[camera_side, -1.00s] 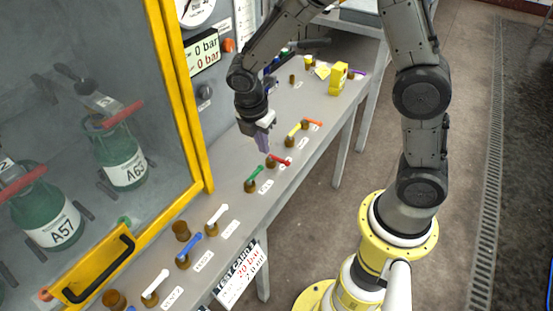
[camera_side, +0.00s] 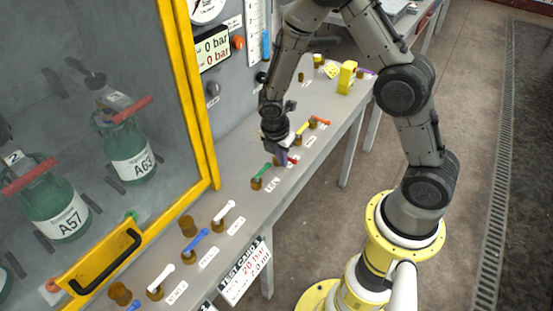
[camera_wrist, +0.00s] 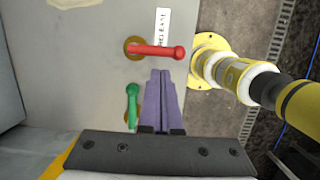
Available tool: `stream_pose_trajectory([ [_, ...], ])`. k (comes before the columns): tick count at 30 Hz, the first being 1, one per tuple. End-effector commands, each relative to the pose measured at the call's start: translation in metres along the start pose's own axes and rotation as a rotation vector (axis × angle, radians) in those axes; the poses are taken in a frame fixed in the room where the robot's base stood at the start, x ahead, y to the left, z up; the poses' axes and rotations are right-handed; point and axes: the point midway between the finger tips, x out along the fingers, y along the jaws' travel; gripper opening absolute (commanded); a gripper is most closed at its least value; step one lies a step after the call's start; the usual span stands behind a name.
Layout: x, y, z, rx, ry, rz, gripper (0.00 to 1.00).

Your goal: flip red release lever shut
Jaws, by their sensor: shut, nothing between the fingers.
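The red release lever (camera_wrist: 155,50) shows in the wrist view, lying across the bench from its round brass base, with its knob end to the right. A label reading "RELEASE" lies beside it. My gripper (camera_wrist: 161,75) has its purple fingers together and empty, with the tips just below the lever in the picture; I cannot tell if they touch it. In the side view my gripper (camera_side: 282,160) is low over the bench and hides part of the red lever (camera_side: 292,161), whose end shows to the right of the fingers.
A green lever (camera_wrist: 132,105) stands close to the left of my fingers. Yellow (camera_side: 302,128) and orange (camera_side: 320,121) levers sit farther back; white and blue levers are nearer the front. The yellow-framed cabinet door (camera_side: 205,120) borders the bench on the left.

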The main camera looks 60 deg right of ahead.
Motion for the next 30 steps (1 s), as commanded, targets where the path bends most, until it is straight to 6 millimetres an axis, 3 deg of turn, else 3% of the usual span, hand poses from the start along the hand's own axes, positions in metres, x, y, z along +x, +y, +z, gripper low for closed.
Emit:
stream_pose_trajectory([
  [6, 0.0037, -0.0003, 0.0083, 0.0, 0.0, -0.001, 0.0],
  [30, 0.0041, -0.0024, 0.0112, -0.077, 0.0, 0.017, 0.0],
])
